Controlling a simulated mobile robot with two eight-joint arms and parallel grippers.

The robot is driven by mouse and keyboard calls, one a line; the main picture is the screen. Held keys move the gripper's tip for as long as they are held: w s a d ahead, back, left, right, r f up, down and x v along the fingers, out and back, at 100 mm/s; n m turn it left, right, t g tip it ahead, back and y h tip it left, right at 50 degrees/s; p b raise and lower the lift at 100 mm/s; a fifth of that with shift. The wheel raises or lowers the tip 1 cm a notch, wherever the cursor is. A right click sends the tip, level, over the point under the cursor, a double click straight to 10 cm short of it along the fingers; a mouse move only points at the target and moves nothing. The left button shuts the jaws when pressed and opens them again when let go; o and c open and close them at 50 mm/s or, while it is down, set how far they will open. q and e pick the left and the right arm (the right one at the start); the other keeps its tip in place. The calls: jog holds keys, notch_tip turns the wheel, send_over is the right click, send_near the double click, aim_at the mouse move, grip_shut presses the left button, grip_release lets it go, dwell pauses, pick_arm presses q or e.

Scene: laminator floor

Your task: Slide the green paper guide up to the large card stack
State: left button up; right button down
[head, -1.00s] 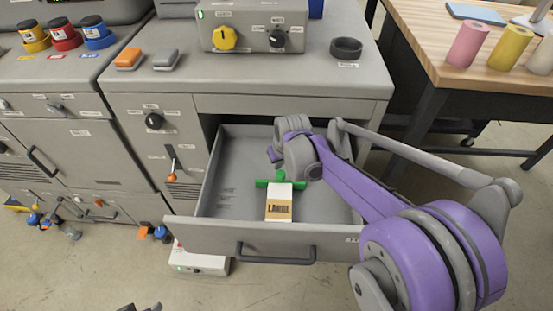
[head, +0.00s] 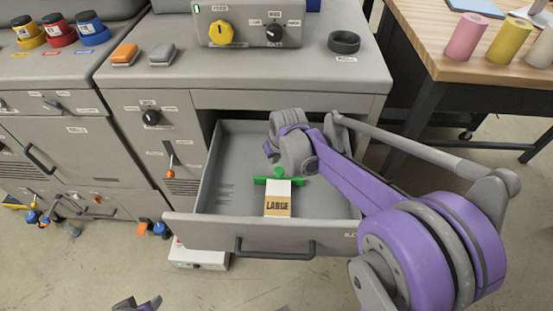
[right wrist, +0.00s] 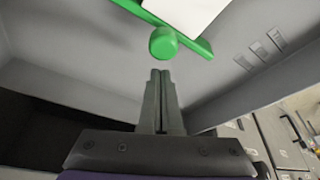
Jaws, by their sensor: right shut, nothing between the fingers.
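The green paper guide (head: 262,180) lies across the floor of the open drawer, with a round green knob (head: 278,171) on its far side. The large card stack (head: 278,207), white with a tan "LARGE" label, is just in front of it. The guide appears to be against the stack's back edge; the right wrist view shows the guide (right wrist: 190,36) along the white stack (right wrist: 190,12). My right gripper (right wrist: 160,73) is shut and empty, just short of the knob, apart from it; it also shows in the head view (head: 270,151). Part of my left gripper (head: 138,303) shows at the bottom edge.
The drawer (head: 215,234) stands pulled out of a grey cabinet (head: 250,75), its walls around my right gripper. A black ring (head: 344,42) and orange and grey blocks sit on the cabinet top. A wooden table (head: 430,50) with coloured rolls stands at right.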

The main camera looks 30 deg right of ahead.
jog(key=shift+w+d+r, duration=0.1)
jog(key=shift+w+r, duration=0.1)
jog(key=shift+w, duration=0.9)
pick_arm(q)
jog(key=shift+w+d+r+p, duration=0.1)
jog(key=shift+w+r+p, duration=0.5)
jog(key=shift+w, duration=0.1)
pick_arm(e)
jog(key=v, duration=0.9)
jog(key=shift+r, duration=0.35)
